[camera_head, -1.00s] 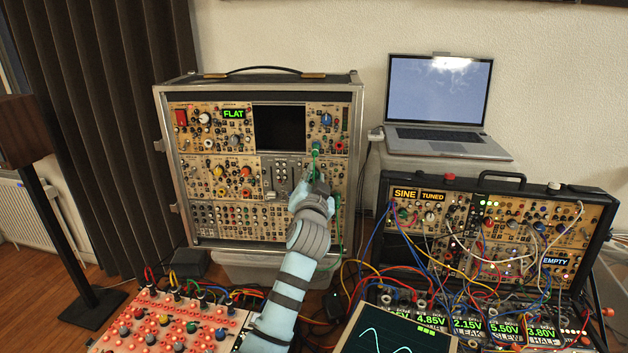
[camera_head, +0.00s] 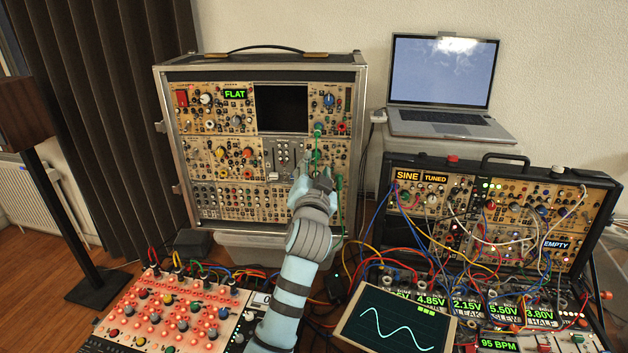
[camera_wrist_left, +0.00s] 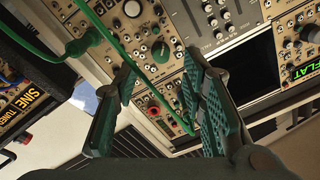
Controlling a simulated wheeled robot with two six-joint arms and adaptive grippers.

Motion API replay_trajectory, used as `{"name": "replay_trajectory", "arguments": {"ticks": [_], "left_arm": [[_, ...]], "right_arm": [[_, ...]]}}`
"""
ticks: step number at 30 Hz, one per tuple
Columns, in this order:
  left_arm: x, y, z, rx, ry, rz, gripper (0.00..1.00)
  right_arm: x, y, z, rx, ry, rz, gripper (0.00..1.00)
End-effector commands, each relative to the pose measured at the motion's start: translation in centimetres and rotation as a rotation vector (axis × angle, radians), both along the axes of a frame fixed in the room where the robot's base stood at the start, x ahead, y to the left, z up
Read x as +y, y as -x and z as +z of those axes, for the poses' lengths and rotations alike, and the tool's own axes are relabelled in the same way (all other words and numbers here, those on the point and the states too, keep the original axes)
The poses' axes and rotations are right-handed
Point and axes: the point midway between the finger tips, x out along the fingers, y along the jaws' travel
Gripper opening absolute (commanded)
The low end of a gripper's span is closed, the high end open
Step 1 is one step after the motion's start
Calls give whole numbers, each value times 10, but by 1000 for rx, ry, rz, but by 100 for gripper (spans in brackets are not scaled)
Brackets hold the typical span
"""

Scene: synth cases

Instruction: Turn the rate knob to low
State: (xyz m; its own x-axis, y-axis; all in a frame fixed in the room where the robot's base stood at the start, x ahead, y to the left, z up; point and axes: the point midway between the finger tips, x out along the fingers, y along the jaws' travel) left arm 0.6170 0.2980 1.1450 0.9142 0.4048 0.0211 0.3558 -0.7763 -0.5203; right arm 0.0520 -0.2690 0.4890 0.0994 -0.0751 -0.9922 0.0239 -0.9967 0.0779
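A tall modular synth case (camera_head: 360,110) stands against the wall. My left gripper (camera_head: 306,168) is in front of its lower middle panel, below a green knob or plug (camera_head: 318,130). In the left wrist view my left gripper (camera_wrist_left: 160,85) is open, fingers apart, with nothing between them that I can see held. Beyond the fingers are a large dark green knob (camera_wrist_left: 161,52), a red-rimmed knob (camera_wrist_left: 153,110) and a grey knob (camera_wrist_left: 132,8). Labels are too small to read, so I cannot tell which is the rate knob. My right gripper is not in view.
A green cable (camera_wrist_left: 110,35) crosses the panel close to my fingers. A second synth case (camera_head: 590,185) with many patch cables stands at right, below a laptop (camera_head: 440,85). A keypad-like panel (camera_head: 165,325) and a scope screen (camera_head: 395,325) are in front.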

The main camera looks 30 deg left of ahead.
Motion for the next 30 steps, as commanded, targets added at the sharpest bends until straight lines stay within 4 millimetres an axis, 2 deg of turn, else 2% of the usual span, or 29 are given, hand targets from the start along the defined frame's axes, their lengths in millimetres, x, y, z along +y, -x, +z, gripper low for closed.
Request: {"name": "replay_trajectory", "arguments": {"ticks": [3,6,9,25,30], "left_arm": [[-14,31,-2,0,4,-3,38],[-23,51,-3,1,5,-2,38],[-27,63,-2,1,3,0,38],[-28,66,0,0,1,0,38],[-28,66,29,0,1,0,38]], "right_arm": [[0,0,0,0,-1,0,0],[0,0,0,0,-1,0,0],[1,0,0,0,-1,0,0],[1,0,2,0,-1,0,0],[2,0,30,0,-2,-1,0]]}}
